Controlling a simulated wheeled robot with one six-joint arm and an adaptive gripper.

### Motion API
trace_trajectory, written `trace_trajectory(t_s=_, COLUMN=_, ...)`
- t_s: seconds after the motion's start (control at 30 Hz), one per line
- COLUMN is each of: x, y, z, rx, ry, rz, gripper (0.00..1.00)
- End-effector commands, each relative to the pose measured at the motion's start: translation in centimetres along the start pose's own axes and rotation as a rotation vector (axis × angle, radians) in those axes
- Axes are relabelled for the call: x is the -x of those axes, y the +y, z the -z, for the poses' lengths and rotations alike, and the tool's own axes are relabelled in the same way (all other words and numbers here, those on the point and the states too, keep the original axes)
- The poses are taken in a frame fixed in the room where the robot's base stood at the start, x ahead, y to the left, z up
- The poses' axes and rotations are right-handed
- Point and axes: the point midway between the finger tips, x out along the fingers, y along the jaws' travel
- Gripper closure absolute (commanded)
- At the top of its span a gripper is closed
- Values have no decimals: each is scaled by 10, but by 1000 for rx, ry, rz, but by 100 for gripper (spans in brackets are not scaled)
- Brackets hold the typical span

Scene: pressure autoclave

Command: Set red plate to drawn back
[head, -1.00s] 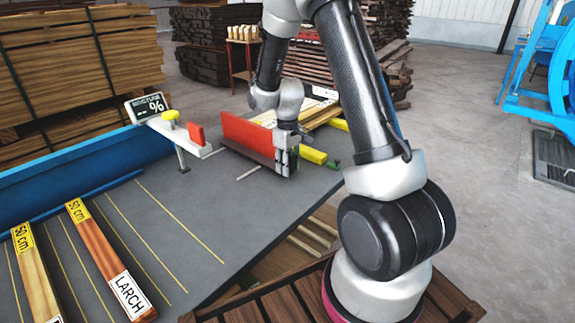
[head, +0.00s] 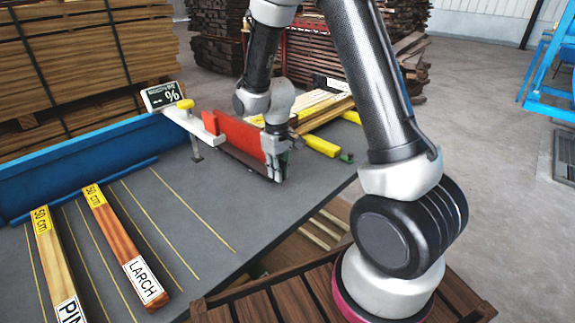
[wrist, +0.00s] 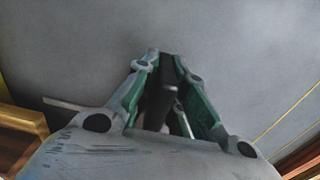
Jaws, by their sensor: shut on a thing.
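The red plate (head: 240,134) stands upright on the grey table, with a dark strip along its foot. It is right beside a small red block at the white arm of the moisture meter. My gripper (head: 275,172) is at the plate's near right end, low over the table, and is shut on it. In the wrist view my gripper (wrist: 166,62) has its green-lined fingers around a dark bar-like part (wrist: 167,95). The plate's red face does not show there, and the exact contact is hidden.
The moisture meter (head: 163,96) with a white arm and yellow knob (head: 185,104) stands left of the plate. Boards marked PINE (head: 57,262) and LARCH (head: 124,245) lie at the left. Yellow-ended timber (head: 321,145) lies right of the plate. The table's middle is clear.

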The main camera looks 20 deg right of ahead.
Motion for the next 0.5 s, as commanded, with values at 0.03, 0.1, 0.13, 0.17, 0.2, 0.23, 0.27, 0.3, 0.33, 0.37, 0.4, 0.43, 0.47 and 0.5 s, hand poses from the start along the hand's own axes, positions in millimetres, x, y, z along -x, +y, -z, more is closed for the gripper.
trace_trajectory(t_s=0.03, x=0, y=-3, z=0, rx=0, ry=1, rz=2, gripper=100)
trace_trajectory(t_s=0.1, x=0, y=-4, z=0, rx=-1, ry=1, rz=2, gripper=100)
trace_trajectory(t_s=0.13, x=0, y=-4, z=0, rx=-1, ry=1, rz=2, gripper=100)
trace_trajectory(t_s=0.17, x=0, y=-4, z=0, rx=-2, ry=1, rz=2, gripper=100)
trace_trajectory(t_s=0.2, x=0, y=-4, z=0, rx=-2, ry=1, rz=3, gripper=100)
trace_trajectory(t_s=0.23, x=0, y=-4, z=0, rx=-2, ry=1, rz=3, gripper=100)
trace_trajectory(t_s=0.27, x=0, y=-4, z=0, rx=-2, ry=1, rz=3, gripper=100)
trace_trajectory(t_s=0.3, x=0, y=-4, z=0, rx=-1, ry=1, rz=3, gripper=84)
trace_trajectory(t_s=0.33, x=0, y=-4, z=0, rx=-1, ry=1, rz=3, gripper=78)
trace_trajectory(t_s=0.37, x=0, y=-4, z=0, rx=-1, ry=1, rz=3, gripper=73)
trace_trajectory(t_s=0.4, x=0, y=-4, z=0, rx=-1, ry=0, rz=3, gripper=66)
trace_trajectory(t_s=0.43, x=0, y=-4, z=0, rx=-1, ry=0, rz=3, gripper=66)
trace_trajectory(t_s=0.47, x=0, y=-4, z=0, rx=-1, ry=0, rz=3, gripper=66)
trace_trajectory(t_s=0.5, x=0, y=-4, z=0, rx=-1, ry=0, rz=2, gripper=66)
